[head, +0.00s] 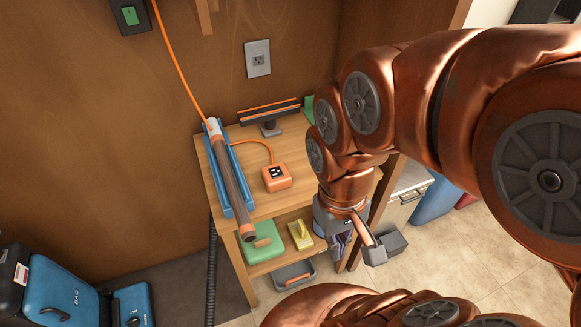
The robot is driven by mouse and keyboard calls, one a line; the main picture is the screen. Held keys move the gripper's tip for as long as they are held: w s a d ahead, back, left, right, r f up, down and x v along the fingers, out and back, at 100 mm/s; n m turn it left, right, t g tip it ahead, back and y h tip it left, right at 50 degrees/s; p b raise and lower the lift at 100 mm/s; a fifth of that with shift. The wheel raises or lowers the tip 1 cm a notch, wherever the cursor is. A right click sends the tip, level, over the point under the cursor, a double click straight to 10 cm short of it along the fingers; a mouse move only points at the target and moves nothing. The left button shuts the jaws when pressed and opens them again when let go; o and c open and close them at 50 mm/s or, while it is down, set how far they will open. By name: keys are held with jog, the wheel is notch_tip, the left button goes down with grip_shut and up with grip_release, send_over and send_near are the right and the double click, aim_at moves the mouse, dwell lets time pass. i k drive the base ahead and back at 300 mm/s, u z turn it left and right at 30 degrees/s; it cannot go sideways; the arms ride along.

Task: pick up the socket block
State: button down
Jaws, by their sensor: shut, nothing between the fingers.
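The socket block (277,178), a small orange block with dark outlets on its light top, sits on the wooden workbench (262,211). An orange cable runs from it toward the back left. My gripper (342,246) is to the right of the block and in front of it, beyond the bench's right side, pointing down. It is shut and empty, apart from the block. My arm partly covers the bench's right end; the fingertips are small and hard to make out.
A blue rack (241,194) with a long dark tube (229,180) stands left of the block. A dark bar on a stand (269,116) is behind it. The shelf below holds a green box (262,241) and a yellow item (300,235).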

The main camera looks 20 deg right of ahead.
aim_at(276, 177)
jog(key=u, duration=3)
jog(key=k, duration=1.2)
jog(key=z, duration=0.1)
